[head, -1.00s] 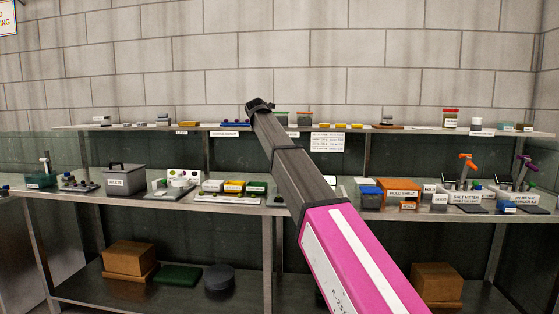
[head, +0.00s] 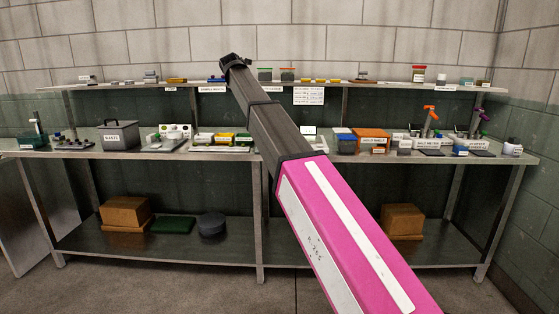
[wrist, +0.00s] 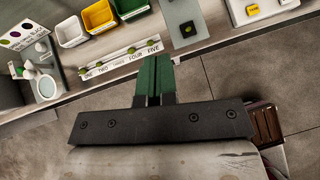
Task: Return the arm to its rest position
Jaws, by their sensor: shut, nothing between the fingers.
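My arm reaches up and away across the head view, with a pink and white link in front and dark links beyond it. My gripper (head: 234,62) is at the far end of the arm, small and dark against the wall and upper shelf. In the wrist view my gripper (wrist: 155,75) shows two green fingers pressed together with nothing between them.
A steel bench (head: 230,156) spans the view, with an upper shelf (head: 130,87) and a lower shelf (head: 180,240). A waste bin (head: 119,136), an orange hold shelf box (head: 371,141) and meters stand on it. A numbered strip (wrist: 122,58) lies near the bench edge. Floor in front is clear.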

